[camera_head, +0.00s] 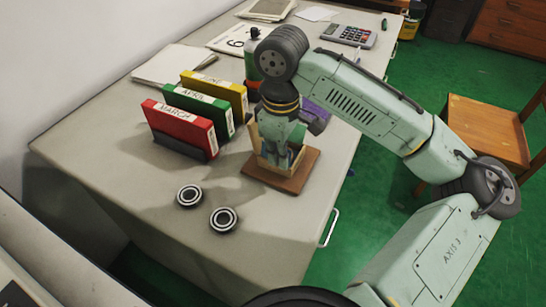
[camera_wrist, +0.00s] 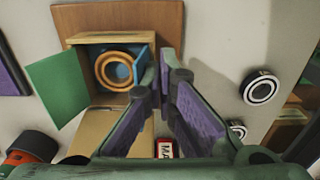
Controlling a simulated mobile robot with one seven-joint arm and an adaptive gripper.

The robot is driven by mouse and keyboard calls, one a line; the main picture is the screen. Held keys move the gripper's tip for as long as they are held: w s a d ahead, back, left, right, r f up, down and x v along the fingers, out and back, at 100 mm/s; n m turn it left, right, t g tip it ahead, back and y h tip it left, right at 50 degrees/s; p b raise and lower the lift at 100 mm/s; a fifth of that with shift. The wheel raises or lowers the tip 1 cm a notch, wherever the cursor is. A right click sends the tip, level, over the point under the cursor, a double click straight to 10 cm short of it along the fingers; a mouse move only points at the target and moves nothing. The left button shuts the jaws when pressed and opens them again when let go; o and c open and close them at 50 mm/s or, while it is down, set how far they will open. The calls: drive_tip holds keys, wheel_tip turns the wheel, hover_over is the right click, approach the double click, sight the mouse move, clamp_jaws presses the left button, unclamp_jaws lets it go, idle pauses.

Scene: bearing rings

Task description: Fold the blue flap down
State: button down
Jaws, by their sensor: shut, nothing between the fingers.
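A small open box stands on a brown board (camera_head: 268,180), mostly hidden behind my gripper in the head view. In the wrist view I look down into the box, over the board (camera_wrist: 100,17). The blue flap (camera_wrist: 147,58) stands up at the right side of the opening. The green flap (camera_wrist: 57,84) spreads out to the left, and a tan flap (camera_wrist: 98,130) lies toward the bottom. An orange ring (camera_wrist: 104,58) with blue inside it sits in the box. My gripper (camera_wrist: 166,62) is shut and empty, its tips right beside the blue flap; contact is unclear.
Two bearing rings (camera_head: 189,196) (camera_head: 223,219) lie on the table. Red, green and yellow binders (camera_head: 180,130) (camera_head: 198,103) (camera_head: 218,85) stand to the left. A purple object (camera_head: 316,116) and a bottle (camera_head: 252,62) are behind the box. The table's front is clear.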

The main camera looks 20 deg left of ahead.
drive_tip(key=shift+w+d+p, duration=0.2)
drive_tip(key=shift+w, duration=0.85)
drive_tip(key=shift+w+d+p, duration=0.15)
drive_tip(key=shift+w+d, duration=0.05)
drive_tip(key=shift+w, duration=0.8)
drive_tip(key=shift+f+b, duration=0.3)
drive_tip(key=shift+f, duration=0.35)
drive_tip(key=shift+r, duration=0.15)
wheel_tip(320, 180, up, 8)
drive_tip(key=p, duration=0.7)
